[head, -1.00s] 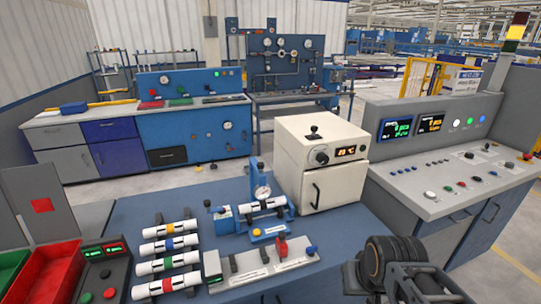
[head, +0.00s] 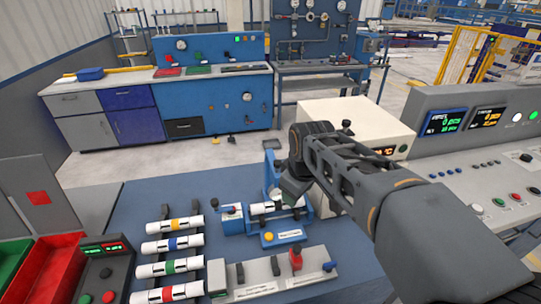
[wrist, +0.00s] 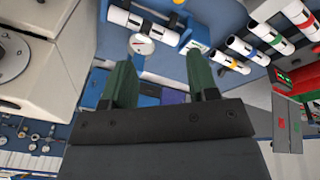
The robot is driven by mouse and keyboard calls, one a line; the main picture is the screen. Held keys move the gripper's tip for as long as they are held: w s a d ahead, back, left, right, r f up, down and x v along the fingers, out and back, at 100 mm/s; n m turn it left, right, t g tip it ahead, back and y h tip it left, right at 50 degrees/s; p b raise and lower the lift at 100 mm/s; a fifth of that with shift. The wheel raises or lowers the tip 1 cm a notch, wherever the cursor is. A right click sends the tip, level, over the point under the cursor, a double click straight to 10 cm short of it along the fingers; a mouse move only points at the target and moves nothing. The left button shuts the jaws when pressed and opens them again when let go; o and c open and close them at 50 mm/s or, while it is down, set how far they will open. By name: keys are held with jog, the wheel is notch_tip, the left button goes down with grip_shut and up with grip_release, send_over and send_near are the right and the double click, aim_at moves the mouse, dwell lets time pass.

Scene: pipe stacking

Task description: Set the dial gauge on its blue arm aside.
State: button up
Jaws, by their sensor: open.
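The dial gauge shows in the wrist view (wrist: 142,44) as a small round white face beside a white pipe (wrist: 143,22). It lies just beyond my fingertips, between them in the picture. I cannot tell the exact distance from fingertips to gauge.
The cream oven (head: 345,112) stands close behind and right of my arm. Several banded white pipes (head: 175,246) lie on a rack at left. A grey clamp fixture (head: 262,277) is in front. Red bin (head: 52,270) is at far left. Bare blue table (head: 135,205) lies behind the rack.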

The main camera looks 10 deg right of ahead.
jog(key=w+r+n+g+p, duration=0.1)
jog(key=w+r+n+p, duration=0.2)
jog(key=w+r+n, duration=0.5)
jog(key=n+g+p, duration=0.2)
jog(key=n+p, duration=0.1)
jog(key=n, duration=0.7)
send_near(278, 162)
notch_tip(278, 162, down, 10)
jog(key=shift+f+p, duration=0.2)
jog(key=shift+p, duration=0.4)
grip_shut()
